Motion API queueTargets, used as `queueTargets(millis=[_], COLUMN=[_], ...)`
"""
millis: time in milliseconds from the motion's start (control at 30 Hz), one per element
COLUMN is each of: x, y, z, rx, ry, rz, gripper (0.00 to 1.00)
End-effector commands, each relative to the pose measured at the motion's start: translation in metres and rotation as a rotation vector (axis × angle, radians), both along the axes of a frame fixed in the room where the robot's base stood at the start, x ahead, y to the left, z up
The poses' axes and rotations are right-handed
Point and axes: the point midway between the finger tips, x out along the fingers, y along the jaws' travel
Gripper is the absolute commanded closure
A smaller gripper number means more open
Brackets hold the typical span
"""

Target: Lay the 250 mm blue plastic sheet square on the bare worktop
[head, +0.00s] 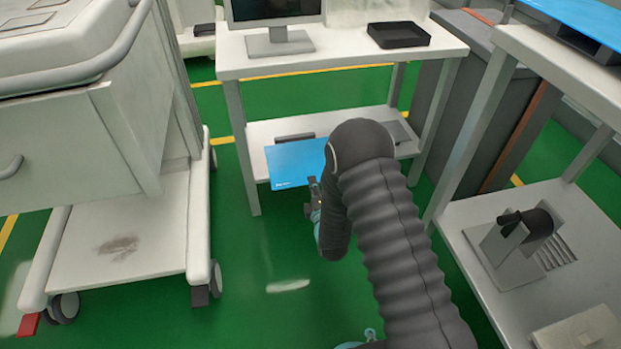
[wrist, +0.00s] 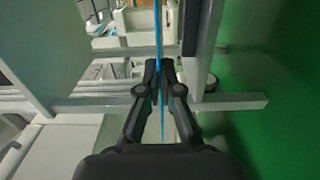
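A blue plastic sheet (head: 298,163) shows in front of the lower shelf of the middle table. My gripper (head: 314,186) is at the sheet's lower right edge, partly hidden by my arm. In the wrist view, my gripper (wrist: 160,78) has its two fingers closed on the blue sheet (wrist: 158,40), which appears edge-on as a thin line. I cannot tell whether the sheet touches the shelf. A second blue sheet (head: 585,14) lies at the top right, over a dark object on the right-hand bench. I cannot tell which surface is the bare worktop.
The middle table (head: 345,55) carries a monitor (head: 278,25) and a black tray (head: 398,34). Its lower shelf (head: 262,130) and legs are close to the sheet. A white cart (head: 110,235) stands left and a bench (head: 570,95) right. Green floor lies between.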

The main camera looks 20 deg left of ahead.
Motion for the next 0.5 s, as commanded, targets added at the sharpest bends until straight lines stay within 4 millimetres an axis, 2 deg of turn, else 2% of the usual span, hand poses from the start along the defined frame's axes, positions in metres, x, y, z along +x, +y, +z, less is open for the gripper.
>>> queueTargets(millis=[200, 500], x=[-0.015, -0.017], y=[-0.009, -0.01], z=[0.004, 0.004], rx=[0.0, 0.0], ry=[0.0, 0.0], rz=[0.0, 0.0], gripper=[1.0, 1.0])
